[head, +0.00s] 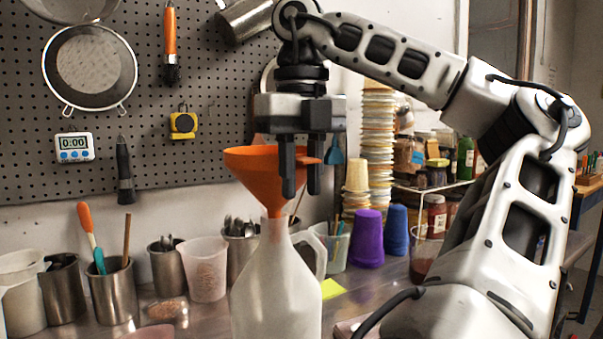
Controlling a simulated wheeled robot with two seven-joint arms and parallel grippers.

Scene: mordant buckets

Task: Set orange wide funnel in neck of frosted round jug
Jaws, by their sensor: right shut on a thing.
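The orange wide funnel (262,178) is upright above the frosted round jug (274,283), its cone narrowing down to the jug's mouth. The lower end of the spout meets or overlaps the jug's neck in the picture; I cannot tell how far it is inside. My right gripper (301,180) points down and is shut on the right side of the funnel's rim. The jug stands upright on the counter, its handle to the right. My left gripper is not in view.
Metal cups (112,291) with utensils stand left of the jug, and a clear plastic cup (204,270) is nearer it. Purple (367,239) and blue cups (395,230) stand at right behind. A pegboard (215,90) with hanging tools is behind.

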